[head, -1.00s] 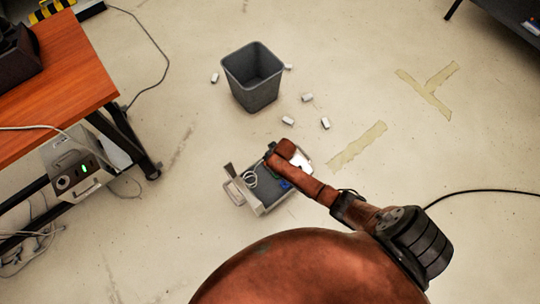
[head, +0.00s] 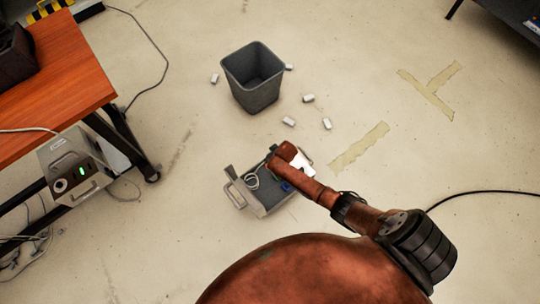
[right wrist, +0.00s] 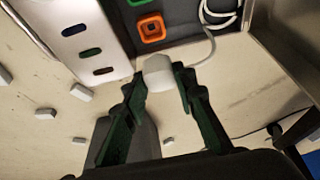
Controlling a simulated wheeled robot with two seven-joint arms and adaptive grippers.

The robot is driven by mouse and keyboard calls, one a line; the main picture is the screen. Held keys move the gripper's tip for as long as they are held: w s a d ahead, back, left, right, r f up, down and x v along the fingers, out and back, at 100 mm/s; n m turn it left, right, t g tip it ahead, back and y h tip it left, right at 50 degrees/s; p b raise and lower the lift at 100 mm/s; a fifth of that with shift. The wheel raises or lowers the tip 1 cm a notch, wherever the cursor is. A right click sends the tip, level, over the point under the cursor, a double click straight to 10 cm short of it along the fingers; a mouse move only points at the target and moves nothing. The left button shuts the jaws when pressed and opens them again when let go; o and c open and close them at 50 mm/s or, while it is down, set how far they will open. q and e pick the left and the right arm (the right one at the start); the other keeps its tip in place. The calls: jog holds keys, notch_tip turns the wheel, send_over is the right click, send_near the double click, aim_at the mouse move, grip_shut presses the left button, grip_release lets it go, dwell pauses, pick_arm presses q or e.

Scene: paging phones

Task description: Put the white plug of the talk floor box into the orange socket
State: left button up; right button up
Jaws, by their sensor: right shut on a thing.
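The talk floor box (head: 270,203) is an open grey box on the floor, partly covered by my right arm in the head view. In the right wrist view, the orange socket (right wrist: 151,28) sits on its dark inner panel, below a green socket (right wrist: 138,2). My right gripper (right wrist: 160,82) is shut on the white plug (right wrist: 158,70). The plug is held just short of the orange socket in the picture, apart from it. A white cable (right wrist: 208,45) runs from the plug to a coil at the upper right. My left gripper is not in view.
A grey bin (head: 253,78) stands beyond the box, with several small white pieces (head: 289,121) around it. A wooden table (head: 60,75) with a grey unit (head: 75,170) beneath it is at the left. Tape marks (head: 358,146) lie on open floor at the right.

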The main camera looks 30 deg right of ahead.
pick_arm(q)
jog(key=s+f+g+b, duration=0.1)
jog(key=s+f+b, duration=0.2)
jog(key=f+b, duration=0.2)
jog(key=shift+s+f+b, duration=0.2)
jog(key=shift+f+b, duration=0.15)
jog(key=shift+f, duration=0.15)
pick_arm(e)
jog(key=shift+w+d+f, duration=0.1)
jog(key=shift+w+f, duration=0.1)
jog(key=shift+f, duration=2.15)
jog(key=shift+w+f, duration=0.15)
jog(key=shift+f, duration=2.2)
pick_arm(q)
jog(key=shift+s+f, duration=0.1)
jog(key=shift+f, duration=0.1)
pick_arm(e)
jog(key=shift+f, duration=0.35)
jog(key=o, duration=1.2)
jog(key=shift+o, duration=0.2)
jog(key=v, duration=1.2)
